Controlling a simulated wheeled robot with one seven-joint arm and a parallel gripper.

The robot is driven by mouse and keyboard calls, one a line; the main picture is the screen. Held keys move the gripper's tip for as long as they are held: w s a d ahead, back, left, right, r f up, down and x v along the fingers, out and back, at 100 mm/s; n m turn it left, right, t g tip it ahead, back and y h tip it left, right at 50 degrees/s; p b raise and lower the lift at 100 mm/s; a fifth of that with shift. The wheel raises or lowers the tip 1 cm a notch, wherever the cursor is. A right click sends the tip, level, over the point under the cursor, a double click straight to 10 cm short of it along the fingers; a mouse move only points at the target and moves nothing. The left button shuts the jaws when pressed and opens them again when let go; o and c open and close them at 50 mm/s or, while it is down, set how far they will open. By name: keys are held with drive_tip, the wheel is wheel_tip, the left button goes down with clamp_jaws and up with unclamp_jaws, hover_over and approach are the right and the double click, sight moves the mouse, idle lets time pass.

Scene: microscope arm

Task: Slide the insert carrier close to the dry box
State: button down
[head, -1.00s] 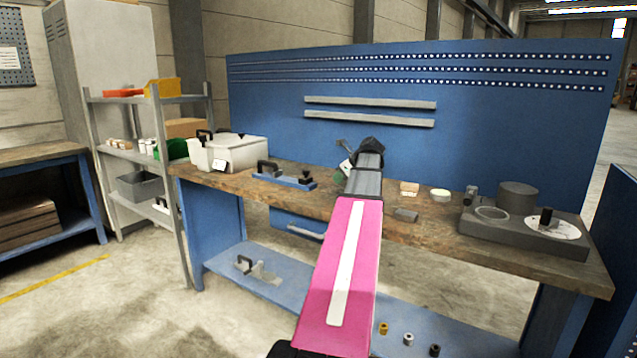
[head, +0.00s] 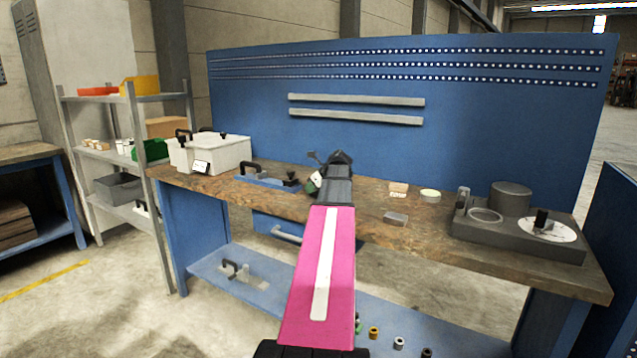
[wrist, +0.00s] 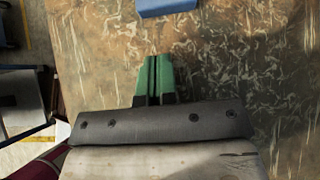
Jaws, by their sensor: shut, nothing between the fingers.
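The insert carrier appears to be the blue plate with a black handle and a dark knob (head: 267,181), lying on the wooden bench. My gripper (head: 314,183) is just right of the carrier's right end, low over the bench, partly hidden by my arm. In the wrist view its green fingers (wrist: 154,75) are together and empty. The blue carrier's edge (wrist: 167,8) shows ahead of them, apart from the fingertips.
The wooden bench (head: 370,225) is clear around the gripper. A small grey block (head: 396,218), a light block and a round tin (head: 430,196) lie to the right. A dark microscope-like fixture (head: 515,225) stands at the right end. A blue back panel (head: 400,120) rises behind.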

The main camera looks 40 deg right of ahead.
sight(290, 181)
drive_tip(key=shift+w+a+f, duration=0.1)
drive_tip(key=shift+w+a, duration=0.2)
drive_tip(key=shift+w, duration=0.4)
drive_tip(key=shift+w+a, duration=0.25)
drive_tip(key=shift+w, duration=0.4)
drive_tip(key=shift+w+a+f, duration=0.1)
drive_tip(key=shift+w+a, duration=0.2)
drive_tip(key=shift+w, duration=0.4)
drive_tip(key=w+a, duration=0.1)
drive_tip(key=w, duration=0.2)
drive_tip(key=w+a, duration=0.2)
drive_tip(key=w, duration=0.2)
drive_tip(key=w+a, duration=0.1)
drive_tip(key=w, duration=0.2)
drive_tip(key=shift+w+a, duration=0.2)
drive_tip(key=shift+w, duration=0.15)
drive_tip(key=s, duration=0.1)
drive_tip(key=s+d, duration=0.1)
drive_tip(key=s, duration=0.2)
drive_tip(key=shift+s+d, duration=0.1)
drive_tip(key=shift+d, duration=0.15)
drive_tip(key=v, duration=0.9)
drive_tip(key=shift+r, duration=0.45)
drive_tip(key=shift+s+d, duration=0.1)
drive_tip(key=shift+s, duration=0.1)
